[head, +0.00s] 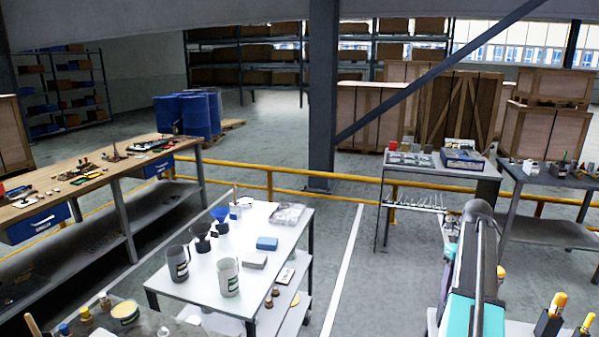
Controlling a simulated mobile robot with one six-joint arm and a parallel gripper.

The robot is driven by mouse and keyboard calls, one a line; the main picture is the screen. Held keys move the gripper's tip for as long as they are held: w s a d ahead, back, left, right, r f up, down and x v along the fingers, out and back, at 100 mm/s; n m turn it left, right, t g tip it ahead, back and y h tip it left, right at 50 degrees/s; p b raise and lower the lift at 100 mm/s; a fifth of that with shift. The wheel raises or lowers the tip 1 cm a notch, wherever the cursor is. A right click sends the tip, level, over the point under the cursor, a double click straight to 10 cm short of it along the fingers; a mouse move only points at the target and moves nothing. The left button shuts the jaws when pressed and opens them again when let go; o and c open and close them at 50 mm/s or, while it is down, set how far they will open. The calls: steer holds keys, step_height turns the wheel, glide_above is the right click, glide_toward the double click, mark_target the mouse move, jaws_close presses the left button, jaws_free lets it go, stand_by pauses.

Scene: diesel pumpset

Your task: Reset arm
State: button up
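My arm shows at the lower right, with a teal and white body at the bottom and a grey link running up to a rounded grey joint. I cannot make out my gripper's fingers anywhere, and no held object shows. The arm stands in front of the gap between two grey tables at the right.
A white table (190,267) holds jugs (228,278), funnels and small boxes. A wooden workbench (90,180) stands left. A grey table (415,172) with trays and another grey table (553,179) stand right. A yellow rail (345,195) and dark column (322,100) cross behind. Floor beside the white line (345,270) is clear.

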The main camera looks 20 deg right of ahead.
steer(key=w+a+f+n+g+y, duration=0.1)
steer(key=w+a+f+n+g, duration=0.3)
steer(key=a+f, duration=1.2)
steer(key=s+a+f+n+b, duration=0.2)
steer(key=a+f+n, duration=0.2)
steer(key=a+f, duration=1.15)
steer(key=s+a+f+n+h, duration=0.1)
steer(key=s+a+f+n, duration=0.8)
steer(key=n, duration=0.6)
steer(key=s+a+f+n+h, duration=0.1)
steer(key=s+a+f+n, duration=0.9)
steer(key=s+n, duration=0.3)
steer(key=n+b, duration=0.1)
steer(key=n, duration=0.1)
steer(key=shift+s+a+n+g, duration=0.15)
steer(key=shift+a+n+g, duration=0.05)
steer(key=shift+n+g, duration=0.2)
